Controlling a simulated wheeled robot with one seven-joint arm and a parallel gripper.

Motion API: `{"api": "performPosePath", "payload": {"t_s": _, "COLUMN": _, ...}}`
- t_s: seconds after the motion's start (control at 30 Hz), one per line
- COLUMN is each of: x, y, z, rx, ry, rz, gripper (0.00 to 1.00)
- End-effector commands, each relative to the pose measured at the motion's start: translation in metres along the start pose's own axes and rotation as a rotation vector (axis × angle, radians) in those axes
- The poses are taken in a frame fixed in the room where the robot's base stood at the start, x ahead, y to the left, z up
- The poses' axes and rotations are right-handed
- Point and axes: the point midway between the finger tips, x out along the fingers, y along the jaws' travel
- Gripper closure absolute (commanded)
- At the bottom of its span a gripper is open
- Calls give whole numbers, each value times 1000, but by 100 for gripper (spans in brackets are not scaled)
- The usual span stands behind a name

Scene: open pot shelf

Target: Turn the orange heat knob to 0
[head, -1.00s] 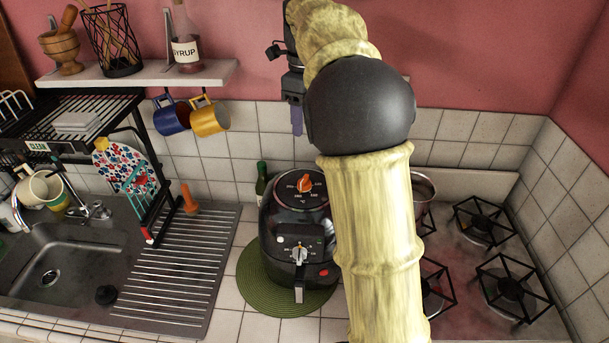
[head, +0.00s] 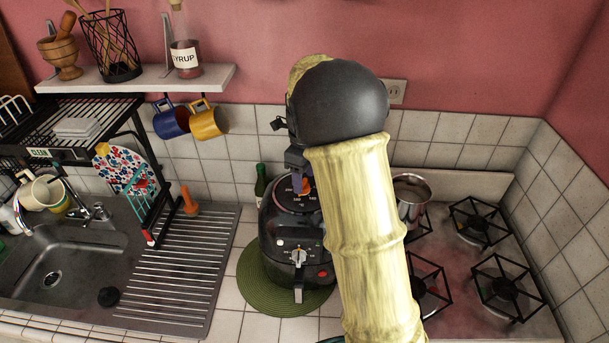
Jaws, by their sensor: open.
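The black air fryer (head: 283,233) stands on a round green mat (head: 258,290) on the tiled counter. Its orange heat knob (head: 306,186) is on the top dial, partly hidden behind my gripper and arm. My gripper (head: 299,178) is over the top of the fryer, close to the orange knob. Its fingers are largely hidden, and I cannot tell whether they touch the knob. A silver knob (head: 299,256) and a handle are on the fryer's front.
A steel pot (head: 411,198) stands on the gas hob right of my arm. A green bottle (head: 261,183) is behind the fryer. Blue (head: 171,121) and yellow (head: 207,121) mugs hang under the shelf (head: 140,78). The ribbed drainboard (head: 178,270) on the left is mostly clear.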

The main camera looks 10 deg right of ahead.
Motion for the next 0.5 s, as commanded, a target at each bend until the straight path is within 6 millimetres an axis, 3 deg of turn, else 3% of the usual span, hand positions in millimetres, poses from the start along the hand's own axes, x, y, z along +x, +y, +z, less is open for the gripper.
{"api": "performPosePath", "payload": {"t_s": 0.13, "x": 11, "y": 2, "z": 2, "rx": -5, "ry": 0, "rz": 1, "gripper": 45}}
{"api": "performPosePath", "payload": {"t_s": 0.4, "x": 14, "y": 1, "z": 1, "rx": -1, "ry": -1, "rz": 0, "gripper": 45}}
{"api": "performPosePath", "payload": {"t_s": 0.43, "x": 14, "y": 1, "z": 0, "rx": -1, "ry": -1, "rz": 0, "gripper": 47}}
{"api": "performPosePath", "payload": {"t_s": 0.5, "x": 13, "y": 0, "z": 0, "rx": 0, "ry": -1, "rz": 0, "gripper": 61}}
